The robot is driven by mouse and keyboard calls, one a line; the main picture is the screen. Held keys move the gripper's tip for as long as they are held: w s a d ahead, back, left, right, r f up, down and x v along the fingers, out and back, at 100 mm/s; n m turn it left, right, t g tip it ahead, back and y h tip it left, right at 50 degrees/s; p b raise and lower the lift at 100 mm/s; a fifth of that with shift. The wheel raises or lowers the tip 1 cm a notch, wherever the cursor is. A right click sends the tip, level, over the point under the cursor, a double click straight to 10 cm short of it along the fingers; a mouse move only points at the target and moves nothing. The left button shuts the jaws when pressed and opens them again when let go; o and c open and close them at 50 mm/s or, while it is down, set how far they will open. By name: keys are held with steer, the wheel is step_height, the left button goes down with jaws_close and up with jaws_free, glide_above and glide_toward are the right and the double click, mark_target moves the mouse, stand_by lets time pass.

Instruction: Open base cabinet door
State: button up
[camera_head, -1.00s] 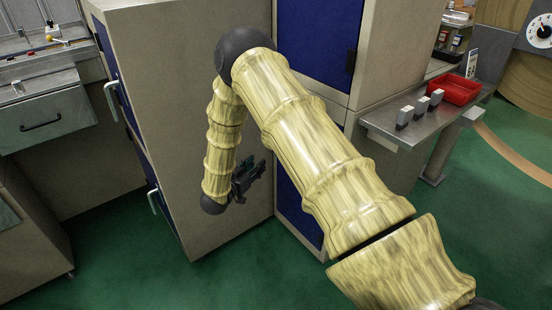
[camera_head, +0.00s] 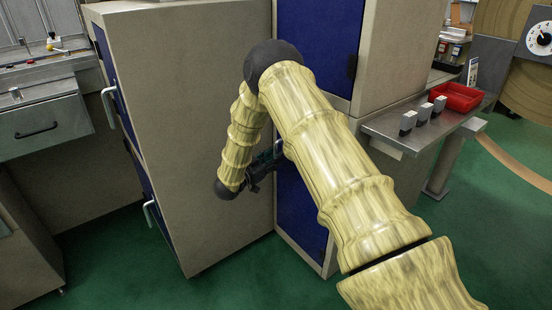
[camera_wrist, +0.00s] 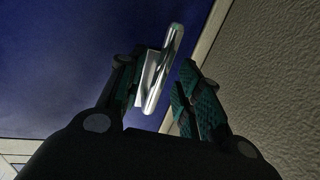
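The blue base cabinet door (camera_head: 298,212) is closed on the lower part of the cabinet in the middle of the head view. Its silver handle (camera_wrist: 164,70) shows in the wrist view, standing off the blue door (camera_wrist: 60,60). My gripper (camera_wrist: 160,88) is open, with one finger on each side of the handle's lower part in that view. I cannot tell whether either finger touches it. In the head view my gripper (camera_head: 262,168) is beside the door, partly hidden by my arm, with a small bit of the handle (camera_head: 278,148) showing.
A tall cabinet side (camera_head: 190,140) stands close on the left, with handled blue doors on its far edge. An upper blue door (camera_head: 318,40) is above. A metal shelf (camera_head: 395,128) with several small blocks and a red tray (camera_head: 457,96) juts out on the right.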

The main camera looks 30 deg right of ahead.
steer(key=shift+x, duration=0.95)
jaws_close()
steer(key=shift+s, duration=0.1)
